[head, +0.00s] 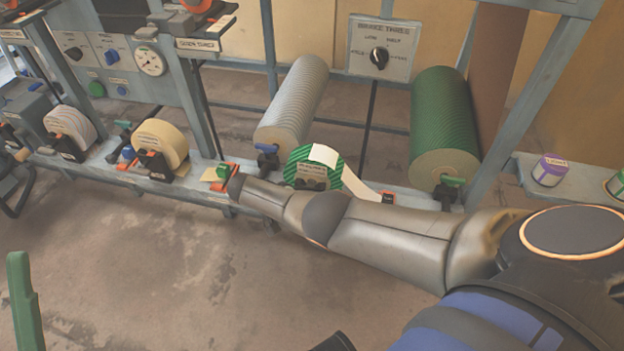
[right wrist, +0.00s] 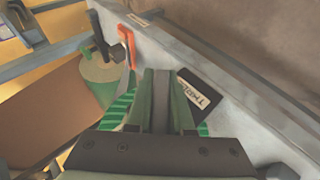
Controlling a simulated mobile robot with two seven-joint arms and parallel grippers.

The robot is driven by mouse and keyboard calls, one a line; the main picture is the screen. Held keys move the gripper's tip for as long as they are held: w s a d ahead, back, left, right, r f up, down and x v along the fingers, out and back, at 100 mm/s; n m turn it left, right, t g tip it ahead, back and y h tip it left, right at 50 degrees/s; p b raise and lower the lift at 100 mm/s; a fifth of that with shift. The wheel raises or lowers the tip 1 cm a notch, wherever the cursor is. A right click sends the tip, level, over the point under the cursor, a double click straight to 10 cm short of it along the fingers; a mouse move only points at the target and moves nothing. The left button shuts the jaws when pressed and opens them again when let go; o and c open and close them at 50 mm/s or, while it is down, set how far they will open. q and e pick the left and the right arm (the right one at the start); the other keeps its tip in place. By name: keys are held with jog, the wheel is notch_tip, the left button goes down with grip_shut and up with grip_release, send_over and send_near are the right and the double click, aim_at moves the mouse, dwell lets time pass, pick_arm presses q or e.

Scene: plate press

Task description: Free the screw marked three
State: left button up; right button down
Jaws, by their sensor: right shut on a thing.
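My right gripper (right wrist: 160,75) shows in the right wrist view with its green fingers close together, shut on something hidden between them. A dark plate (right wrist: 200,92) with a white label that seems to read "THREE" lies just right of the fingers. Green striped material (right wrist: 116,108) shows beside the fingers. In the head view my right arm reaches across to the front of the rack, and I cannot make out its fingertips. A green striped reel (head: 298,172) stands just behind the arm. One green finger of my left gripper (head: 24,300) shows at the lower left; its opening is unclear.
A grey roll (head: 292,105) and a green roll (head: 440,115) lean at the back of the rack. Cream reels (head: 160,145) sit on the left along the rail. Purple-lidded jar (head: 551,170) stands on the right ledge.

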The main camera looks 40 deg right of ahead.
pick_arm(q)
jog(key=shift+w+d+f+b, duration=0.1)
jog(key=shift+d+f+b, duration=0.05)
jog(key=shift+f+b, duration=0.85)
jog(key=shift+d+f+b, duration=0.1)
jog(key=shift+f+b, duration=0.5)
jog(key=shift+f, duration=0.7)
pick_arm(e)
jog(key=shift+s+d+r+g+h, duration=0.1)
jog(key=shift+d+r+g+h, duration=0.1)
jog(key=shift+g+h, duration=0.4)
jog(key=c, duration=0.8)
grip_release()
pick_arm(q)
jog(key=shift+r, duration=0.15)
pick_arm(e)
jog(key=shift+a, duration=0.1)
